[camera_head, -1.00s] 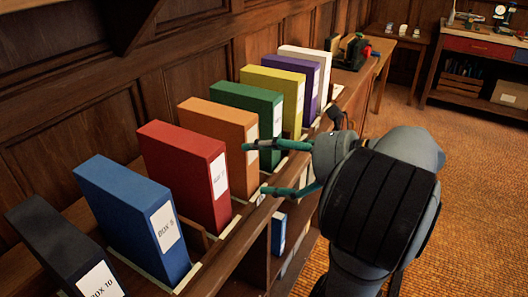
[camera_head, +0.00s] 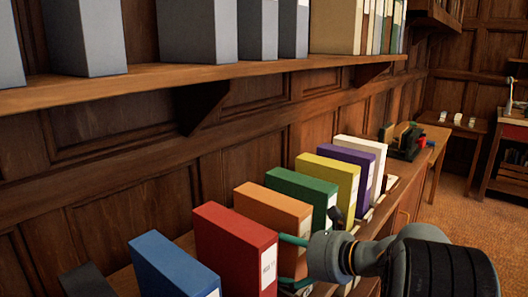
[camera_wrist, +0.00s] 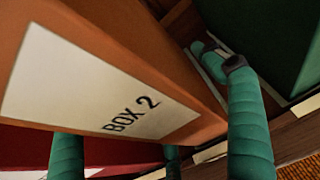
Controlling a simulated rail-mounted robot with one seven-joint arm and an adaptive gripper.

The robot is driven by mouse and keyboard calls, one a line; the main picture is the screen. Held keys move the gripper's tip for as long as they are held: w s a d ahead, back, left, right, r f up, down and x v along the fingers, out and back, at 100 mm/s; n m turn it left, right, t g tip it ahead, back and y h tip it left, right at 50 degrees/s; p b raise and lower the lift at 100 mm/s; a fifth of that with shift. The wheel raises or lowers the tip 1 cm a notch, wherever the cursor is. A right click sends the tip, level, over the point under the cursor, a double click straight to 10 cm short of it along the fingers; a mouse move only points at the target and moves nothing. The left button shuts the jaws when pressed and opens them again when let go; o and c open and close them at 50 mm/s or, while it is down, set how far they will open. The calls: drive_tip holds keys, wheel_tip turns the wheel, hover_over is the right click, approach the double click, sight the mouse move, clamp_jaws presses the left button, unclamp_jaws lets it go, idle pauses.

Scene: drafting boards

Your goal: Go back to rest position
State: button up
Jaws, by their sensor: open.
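The orange box (camera_head: 268,212) stands in the row on the low shelf, between the red and green boxes. In the wrist view the orange box (camera_wrist: 200,75) is close up, with its white label reading "BOX 2" facing me. My gripper (camera_head: 284,261) is open at the orange box's front in the head view, with its teal fingers pointing at the row. In the wrist view one finger lies right of the orange box and others show below its label. I cannot tell whether any finger touches it.
A red box (camera_head: 235,245), a blue box (camera_head: 172,268) and a green box (camera_head: 303,194) stand nearby, with yellow, purple and white boxes farther along. An upper shelf (camera_head: 130,88) holding grey binders juts above the row. Open carpet (camera_head: 450,205) lies at the right.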

drive_tip(key=shift+w+r+p, duration=0.1)
drive_tip(key=shift+r+p, duration=0.35)
drive_tip(key=shift+r, duration=0.55)
drive_tip(key=shift+f, duration=0.1)
